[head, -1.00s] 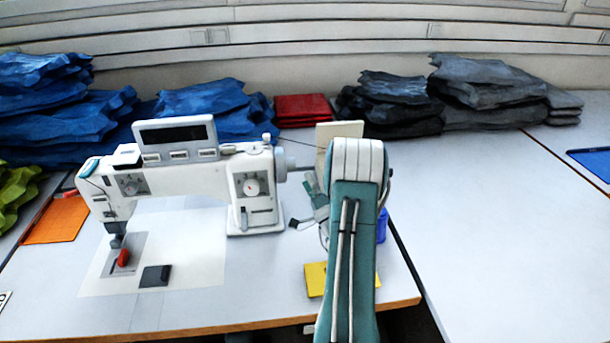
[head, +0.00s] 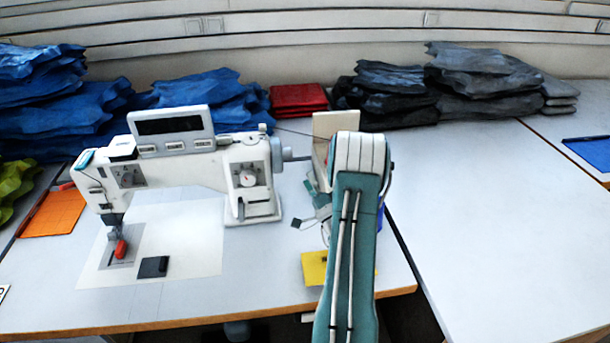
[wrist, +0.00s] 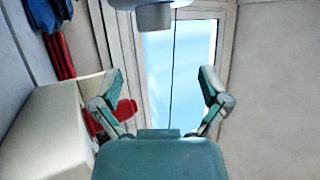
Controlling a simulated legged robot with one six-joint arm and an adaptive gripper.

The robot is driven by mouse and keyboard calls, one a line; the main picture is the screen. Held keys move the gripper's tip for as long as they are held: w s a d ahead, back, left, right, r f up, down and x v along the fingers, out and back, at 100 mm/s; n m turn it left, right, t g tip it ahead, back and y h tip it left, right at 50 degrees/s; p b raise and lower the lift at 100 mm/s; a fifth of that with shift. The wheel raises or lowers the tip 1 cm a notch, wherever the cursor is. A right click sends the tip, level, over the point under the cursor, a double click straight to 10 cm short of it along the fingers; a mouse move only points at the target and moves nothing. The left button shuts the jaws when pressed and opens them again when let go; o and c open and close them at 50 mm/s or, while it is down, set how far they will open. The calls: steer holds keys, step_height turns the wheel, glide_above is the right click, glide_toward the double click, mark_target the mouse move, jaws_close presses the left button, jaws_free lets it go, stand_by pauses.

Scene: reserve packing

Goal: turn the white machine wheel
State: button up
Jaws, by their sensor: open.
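The white sewing machine (head: 205,172) stands on the table at the left in the head view. Its wheel (head: 276,153) is a pale grey-white disc at the machine's right end, with a thin shaft to its right. My gripper (head: 318,205) is right of the wheel, apart from it and partly hidden behind my arm. In the wrist view my gripper (wrist: 160,85) is open, its two fingers wide apart with nothing between them. A pale rounded part with a grey stub shows at the top of the wrist view; I cannot tell whether it is the wheel.
A cream box (head: 335,122) stands behind my arm and close on the left in the wrist view (wrist: 45,125). A yellow pad (head: 314,267) lies near the front edge. Red cloth (head: 298,98), blue cloth and dark stacks line the back. The right table (head: 490,210) is mostly clear.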

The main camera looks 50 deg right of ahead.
mark_target(289, 155)
steer(key=w+d+r+n+g+y, duration=0.15)
steer(key=w+r+g+y, duration=0.35)
steer(key=y, duration=1)
steer(key=s+d+r+m+g, duration=0.2)
steer(key=s+d+m+g, duration=0.3)
steer(key=d+m+g, duration=0.15)
steer(key=shift+g+h, duration=0.4)
steer(key=shift+g, duration=0.05)
steer(key=x, duration=1.1)
steer(key=shift+w+a+r, duration=0.1)
steer(key=shift+w+r, duration=0.05)
steer(key=shift+r, duration=0.05)
steer(key=c, duration=1.1)
